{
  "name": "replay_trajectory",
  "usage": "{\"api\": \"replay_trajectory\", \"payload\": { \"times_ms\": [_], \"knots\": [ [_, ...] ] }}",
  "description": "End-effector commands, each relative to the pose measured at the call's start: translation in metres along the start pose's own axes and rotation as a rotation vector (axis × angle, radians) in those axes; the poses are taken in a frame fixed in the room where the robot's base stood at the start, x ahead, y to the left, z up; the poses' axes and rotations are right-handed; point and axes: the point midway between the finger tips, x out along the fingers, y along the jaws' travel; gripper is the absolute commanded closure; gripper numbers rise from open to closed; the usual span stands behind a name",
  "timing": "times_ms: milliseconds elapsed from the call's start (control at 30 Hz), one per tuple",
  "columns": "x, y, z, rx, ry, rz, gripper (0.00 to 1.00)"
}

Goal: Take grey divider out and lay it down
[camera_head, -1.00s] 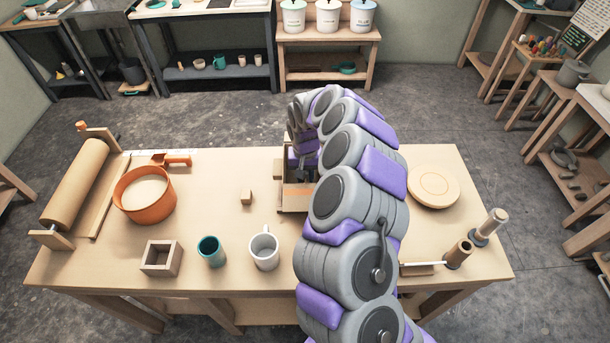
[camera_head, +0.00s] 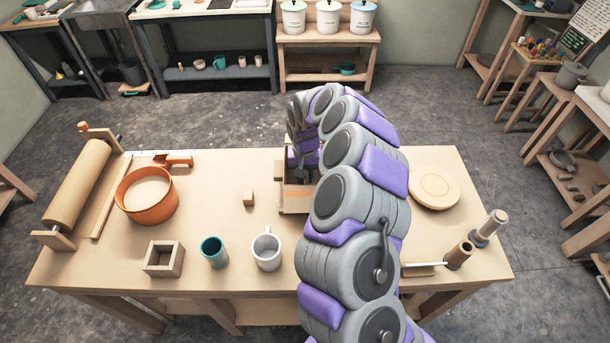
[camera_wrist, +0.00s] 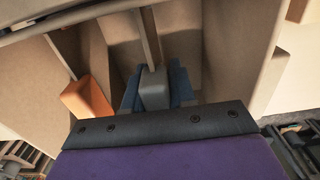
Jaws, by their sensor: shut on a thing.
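The grey divider (camera_wrist: 150,38) shows in the wrist view as a thin upright panel seen nearly edge-on inside an open wooden box (camera_wrist: 228,45). My gripper (camera_wrist: 155,92) is down in the box, shut on the divider at its near end. The exact contact is partly hidden by the gripper. The divider still stands between the box walls. In the head view the box (camera_head: 294,207) is at the middle of the table, and my arm hides most of it and the gripper.
On the table (camera_head: 225,175) are a small wooden block (camera_head: 248,198), a white mug (camera_head: 266,252), a teal cup (camera_head: 214,253) and a round board (camera_head: 434,188).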

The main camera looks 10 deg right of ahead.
Motion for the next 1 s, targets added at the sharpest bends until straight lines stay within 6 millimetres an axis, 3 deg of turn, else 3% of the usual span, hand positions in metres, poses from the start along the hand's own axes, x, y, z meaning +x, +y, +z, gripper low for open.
{"api": "replay_trajectory", "payload": {
  "times_ms": [1000],
  "knots": [
    [-0.019,0.0,0.0,0.001,0.0,0.0,1.0]
  ]
}}
